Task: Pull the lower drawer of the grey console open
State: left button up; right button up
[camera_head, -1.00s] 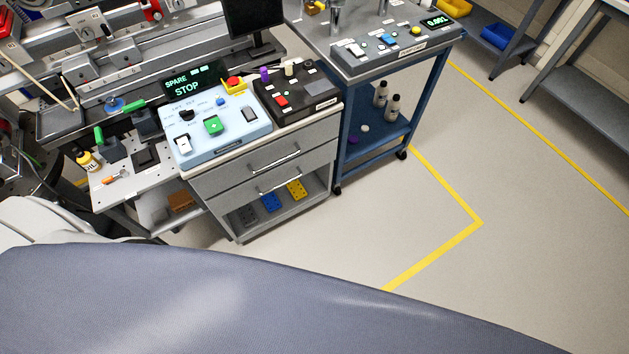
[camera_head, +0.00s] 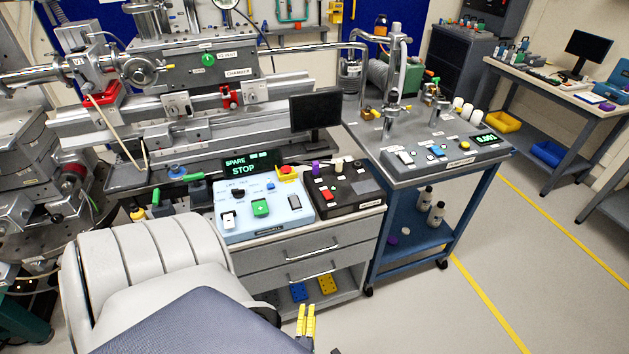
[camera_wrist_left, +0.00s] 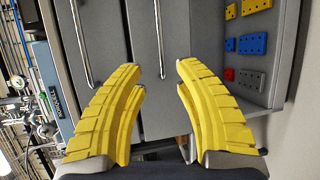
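The grey console's lower drawer (camera_head: 346,269) is flush with the front in the head view, under a second drawer (camera_head: 350,240). Its bar handle (camera_head: 312,276) shows too. My left gripper (camera_head: 306,322) has yellow fingers and is low in front of the console. In the left wrist view the drawers appear turned sideways. There my left gripper (camera_wrist_left: 160,70) is open and empty, its fingers to either side of the lower drawer's handle (camera_wrist_left: 159,40) in the picture. I see no contact; the gap in depth is unclear. My right gripper is not in view.
Below the drawers is an open shelf with blue (camera_head: 298,291) and yellow (camera_head: 327,285) blocks. A light-blue control panel (camera_head: 264,211) and a black control box (camera_head: 345,194) sit on top. A blue cart (camera_head: 410,240) stands at the right. The floor in front is clear.

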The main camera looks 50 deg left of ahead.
aim_at(312, 277)
pick_arm(q)
jog(key=x, duration=1.6)
grip_shut()
